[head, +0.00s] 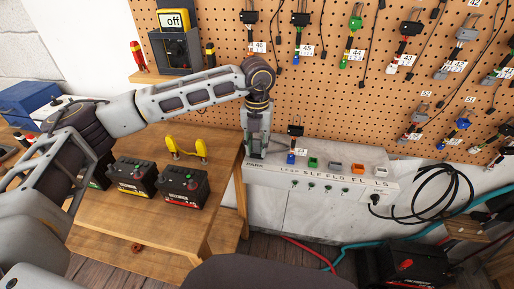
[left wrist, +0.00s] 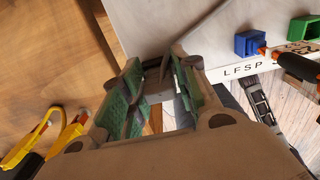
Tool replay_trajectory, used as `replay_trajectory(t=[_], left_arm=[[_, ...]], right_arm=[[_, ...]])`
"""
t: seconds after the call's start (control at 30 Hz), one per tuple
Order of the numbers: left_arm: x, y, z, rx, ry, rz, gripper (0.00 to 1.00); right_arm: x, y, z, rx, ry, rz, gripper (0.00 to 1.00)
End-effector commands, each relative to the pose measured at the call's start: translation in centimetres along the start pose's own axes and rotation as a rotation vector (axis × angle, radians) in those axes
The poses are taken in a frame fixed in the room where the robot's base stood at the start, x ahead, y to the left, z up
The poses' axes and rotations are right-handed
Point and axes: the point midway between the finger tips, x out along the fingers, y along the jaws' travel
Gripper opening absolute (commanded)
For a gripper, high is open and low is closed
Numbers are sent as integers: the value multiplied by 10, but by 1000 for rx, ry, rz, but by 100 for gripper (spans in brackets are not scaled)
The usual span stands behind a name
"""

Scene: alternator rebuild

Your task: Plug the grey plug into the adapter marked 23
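A grey block (head: 335,167) sits in the row of coloured blocks on the box top. A grey connector (head: 466,35) also hangs on the pegboard at upper right. Which is the grey plug I cannot tell. Adapters with number tags hang on the pegboard; the tags are too small for me to make out 23. My right gripper is not in view.
A blue block (head: 291,158), green block (head: 313,162) and orange block (head: 357,169) stand along the box. A black adapter (head: 296,130) is just right of my gripper. Batteries (head: 183,187) and a yellow clamp (head: 187,149) are on the wooden table. A black cable (head: 445,190) loops at right.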

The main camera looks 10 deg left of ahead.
Motion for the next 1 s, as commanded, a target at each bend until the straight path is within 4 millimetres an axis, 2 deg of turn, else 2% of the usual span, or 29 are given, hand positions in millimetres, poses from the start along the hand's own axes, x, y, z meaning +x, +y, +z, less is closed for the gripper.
replay_trajectory(t=[0.03, 0.1, 0.47, 1.0], left_arm=[[0, 0, 0, 0, 0, 0, 18], [0, 0, 0, 0, 0, 0, 9], [0, 0, 0, 0, 1, 1, 9], [-14, 0, 0, 0, 0, 0, 9]], right_arm=[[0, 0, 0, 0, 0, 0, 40], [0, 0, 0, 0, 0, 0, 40], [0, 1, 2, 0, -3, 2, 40], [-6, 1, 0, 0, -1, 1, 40]])
